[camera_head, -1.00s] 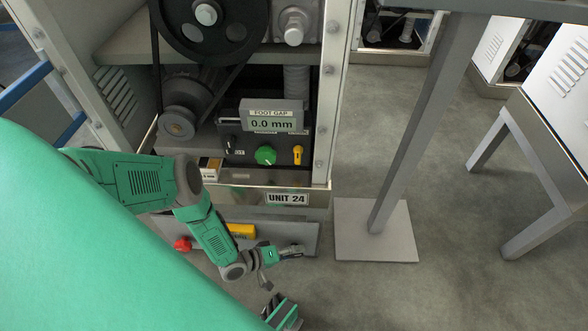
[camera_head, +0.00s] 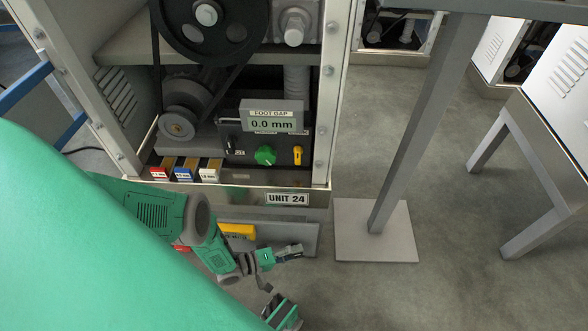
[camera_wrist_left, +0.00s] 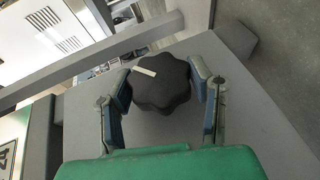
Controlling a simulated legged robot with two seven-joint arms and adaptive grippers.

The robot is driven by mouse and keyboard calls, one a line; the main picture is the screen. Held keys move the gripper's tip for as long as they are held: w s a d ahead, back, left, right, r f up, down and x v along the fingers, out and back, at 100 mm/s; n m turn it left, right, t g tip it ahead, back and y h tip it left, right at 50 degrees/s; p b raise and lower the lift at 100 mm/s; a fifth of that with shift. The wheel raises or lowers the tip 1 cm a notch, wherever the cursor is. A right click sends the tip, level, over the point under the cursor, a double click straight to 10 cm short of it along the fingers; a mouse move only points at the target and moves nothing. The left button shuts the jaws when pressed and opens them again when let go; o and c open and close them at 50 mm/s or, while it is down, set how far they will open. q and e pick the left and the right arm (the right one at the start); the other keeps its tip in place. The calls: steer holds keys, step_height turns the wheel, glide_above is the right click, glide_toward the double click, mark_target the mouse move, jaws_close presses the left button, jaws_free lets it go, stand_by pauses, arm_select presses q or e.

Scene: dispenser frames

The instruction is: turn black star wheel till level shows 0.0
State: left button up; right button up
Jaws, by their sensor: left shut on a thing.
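The black star wheel (camera_wrist_left: 160,88) shows in the left wrist view, with a pale mark on its top. Both fingers of my left gripper (camera_wrist_left: 163,92) press on its sides, one on each side. In the head view my left gripper (camera_head: 277,268) is low beside the grey foot plate under the machine; the wheel is not clearly visible there. The tilted display (camera_head: 272,117) is labelled FOOT GAP and reads 0.0 mm.
Below the display are a green knob (camera_head: 265,156) and a yellow switch (camera_head: 297,155). Small red, blue and white-fronted boxes (camera_head: 184,170) stand on the machine's ledge. A yellow block (camera_head: 238,231) is beside my left arm. A grey post (camera_head: 415,125) stands on a square base at right.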

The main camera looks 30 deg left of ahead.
arm_select(q)
steer(key=shift+s+a+f, duration=0.2)
steer(key=shift+a, duration=0.05)
steer(key=o, duration=1.2)
steer(key=shift+w+r, duration=0.1)
steer(key=v, duration=1.2)
